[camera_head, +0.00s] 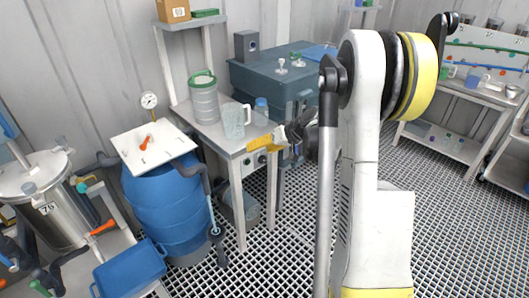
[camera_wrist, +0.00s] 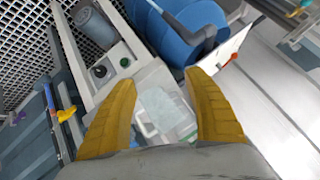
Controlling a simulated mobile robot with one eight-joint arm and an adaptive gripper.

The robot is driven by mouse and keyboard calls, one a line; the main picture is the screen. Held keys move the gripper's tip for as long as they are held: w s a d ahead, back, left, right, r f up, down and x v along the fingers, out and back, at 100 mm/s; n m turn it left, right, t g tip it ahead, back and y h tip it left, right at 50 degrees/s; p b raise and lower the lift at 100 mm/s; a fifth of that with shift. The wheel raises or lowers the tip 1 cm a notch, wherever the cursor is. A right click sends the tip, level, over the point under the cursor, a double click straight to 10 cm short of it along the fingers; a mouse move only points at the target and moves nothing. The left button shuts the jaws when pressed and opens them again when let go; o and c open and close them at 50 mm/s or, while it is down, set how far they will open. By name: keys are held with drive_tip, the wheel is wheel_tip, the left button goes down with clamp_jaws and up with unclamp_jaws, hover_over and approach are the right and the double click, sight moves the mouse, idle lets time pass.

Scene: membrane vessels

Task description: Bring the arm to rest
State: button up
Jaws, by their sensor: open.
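My arm (camera_head: 362,165) stands upright on the right of the head view, with its forearm folded down beside it. My gripper (camera_head: 262,144) points left over the front edge of the grey bench (camera_head: 232,145). In the wrist view my gripper (camera_wrist: 160,84) has its two yellow fingers wide apart. Nothing is held between them. A clear container (camera_wrist: 166,108) shows in the gap, beyond the fingers. A clear jug (camera_head: 234,121) stands on the bench just left of the gripper in the head view.
A blue bottle (camera_head: 261,112) and a green-rimmed canister (camera_head: 204,100) stand near the gripper. A blue barrel (camera_head: 170,210) with a white lid (camera_head: 152,144) is left of the bench. A dark blue-grey tank (camera_head: 272,77) stands behind. Grating floor (camera_head: 440,225) lies open at right.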

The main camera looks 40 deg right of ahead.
drive_tip(key=shift+s+a+r, duration=0.35)
drive_tip(key=shift+s+a, duration=0.05)
drive_tip(key=shift+a, duration=0.05)
idle(0.3)
drive_tip(key=s+a+r+n+g+h, duration=0.1)
drive_tip(key=s+a+r, duration=0.4)
drive_tip(key=a, duration=0.3)
drive_tip(key=s+a+r+g+h, duration=0.1)
drive_tip(key=s+a+r, duration=0.4)
drive_tip(key=a, duration=0.3)
drive_tip(key=s+a+h, duration=0.1)
drive_tip(key=s+a, duration=0.3)
drive_tip(key=s, duration=0.4)
drive_tip(key=s+a+n, duration=0.1)
drive_tip(key=s+a, duration=0.3)
drive_tip(key=s, duration=0.5)
drive_tip(key=shift+n+h, duration=0.3)
drive_tip(key=shift+h, duration=0.1)
